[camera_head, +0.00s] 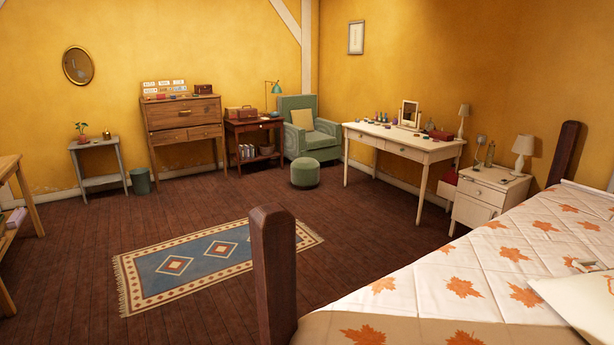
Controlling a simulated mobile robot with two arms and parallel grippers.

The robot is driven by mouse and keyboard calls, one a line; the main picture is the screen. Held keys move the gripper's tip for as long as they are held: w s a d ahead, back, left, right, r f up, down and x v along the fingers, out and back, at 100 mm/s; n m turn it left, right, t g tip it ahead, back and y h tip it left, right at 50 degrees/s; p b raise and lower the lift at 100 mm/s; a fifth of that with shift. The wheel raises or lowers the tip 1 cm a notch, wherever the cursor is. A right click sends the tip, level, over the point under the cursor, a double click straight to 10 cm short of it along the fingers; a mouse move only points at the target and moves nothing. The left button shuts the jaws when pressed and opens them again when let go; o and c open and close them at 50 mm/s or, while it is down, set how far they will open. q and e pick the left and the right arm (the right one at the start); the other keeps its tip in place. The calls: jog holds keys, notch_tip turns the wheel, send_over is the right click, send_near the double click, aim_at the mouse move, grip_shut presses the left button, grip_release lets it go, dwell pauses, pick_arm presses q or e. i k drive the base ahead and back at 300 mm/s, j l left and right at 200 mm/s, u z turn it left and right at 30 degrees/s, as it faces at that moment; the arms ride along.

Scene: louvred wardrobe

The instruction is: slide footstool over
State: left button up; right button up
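A round green footstool (305,172) stands on the dark wooden floor at the back of the room. It is just in front of a green armchair (310,132) that holds a yellow cushion, and left of the white dressing table. Neither of my grippers shows in the head view, so I cannot see whether they are open or shut. The footstool is well away from me, beyond the bed and the rug.
A bed (450,270) with a dark wooden post (273,275) fills the near right. A patterned rug (215,262) lies mid-floor. A white dressing table (400,142) and nightstand (487,197) line the right wall. Floor (370,235) between rug and dressing table is clear.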

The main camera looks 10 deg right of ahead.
aim_at(305, 171)
jog(key=i+j+u, duration=0.1)
jog(key=j, duration=0.25)
jog(key=i+j+u, duration=0.15)
jog(key=i+j, duration=0.2)
jog(key=i+j+u, duration=0.1)
jog(key=i+j, duration=0.2)
jog(key=i, duration=0.15)
jog(key=i+j+u, duration=0.15)
jog(key=i+j, duration=0.15)
jog(key=i+j+u, duration=0.15)
jog(key=i, duration=0.4)
jog(key=i+j+u, duration=0.1)
jog(key=i, duration=0.35)
jog(key=i+l+z, duration=0.2)
jog(key=i+z, duration=0.15)
jog(key=i, duration=0.25)
jog(key=i+z, duration=0.3)
jog(key=i, duration=0.35)
jog(key=i+j+z, duration=0.1)
jog(key=i+z, duration=0.25)
jog(key=i, duration=0.3)
jog(key=i+j+z, duration=0.35)
jog(key=i, duration=0.25)
jog(key=i+z, duration=0.1)
jog(key=i, duration=1.5)
jog(key=i+z, duration=0.15)
jog(key=i, duration=0.7)
jog(key=i+j+z, duration=0.1)
jog(key=i, duration=0.7)
